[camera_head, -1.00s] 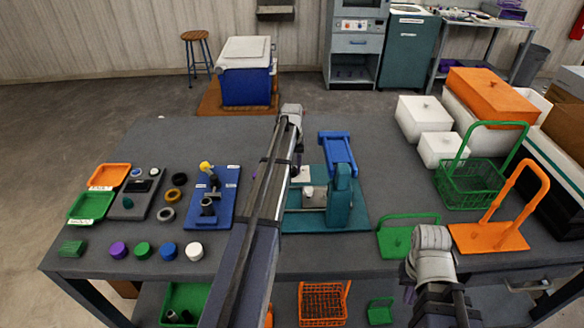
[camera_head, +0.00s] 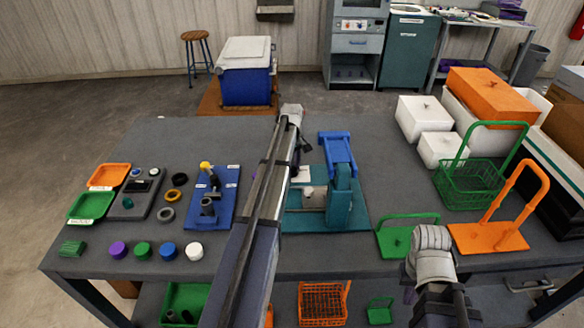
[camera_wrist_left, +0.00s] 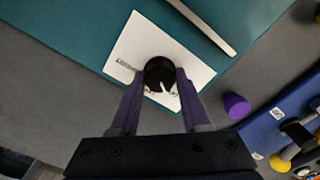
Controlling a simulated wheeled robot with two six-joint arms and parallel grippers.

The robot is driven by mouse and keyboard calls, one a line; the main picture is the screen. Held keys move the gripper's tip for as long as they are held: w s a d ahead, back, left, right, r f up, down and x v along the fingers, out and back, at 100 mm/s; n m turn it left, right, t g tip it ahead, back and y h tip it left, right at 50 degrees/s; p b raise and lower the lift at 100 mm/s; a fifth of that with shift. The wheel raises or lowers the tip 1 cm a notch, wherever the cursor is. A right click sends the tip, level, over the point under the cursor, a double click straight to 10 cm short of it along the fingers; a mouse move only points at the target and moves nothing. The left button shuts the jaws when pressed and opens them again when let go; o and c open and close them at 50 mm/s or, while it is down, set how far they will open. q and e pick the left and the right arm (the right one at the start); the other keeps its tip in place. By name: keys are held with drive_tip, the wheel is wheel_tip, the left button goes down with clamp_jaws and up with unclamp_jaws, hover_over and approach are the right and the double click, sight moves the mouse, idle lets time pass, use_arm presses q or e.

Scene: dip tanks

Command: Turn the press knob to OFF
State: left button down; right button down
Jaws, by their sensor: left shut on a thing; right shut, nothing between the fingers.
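In the left wrist view the press knob (camera_wrist_left: 158,70) is black and round with a white pointer, on a white plate (camera_wrist_left: 138,42) on the teal press base. My left gripper (camera_wrist_left: 160,84) has its purple fingers on both sides of the knob, shut on it. The pointer slants toward the lower right there; the plate's lettering is too small to read. In the head view the teal press (camera_head: 341,195) with its blue top stands right of my left arm, which hides much of the knob area. My right gripper (camera_head: 409,294) is shut and empty at the front edge, mostly hidden.
A purple spool (camera_wrist_left: 236,105) lies close to my left gripper. A blue fixture board (camera_head: 226,212) stands left of my arm. A green rack (camera_head: 394,243) and an orange rack (camera_head: 478,238) stand near my right arm. The table's back middle is clear.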

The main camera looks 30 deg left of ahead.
sight(292, 169)
use_arm(q)
drive_tip(key=shift+n, duration=0.6)
drive_tip(key=shift+c, duration=1.8)
unclamp_jaws()
drive_tip(key=shift+r, duration=0.1)
wheel_tip(292, 169, up, 8)
drive_tip(key=p, duration=0.8)
drive_tip(key=shift+f, duration=0.2)
drive_tip(key=shift+s+f, duration=0.1)
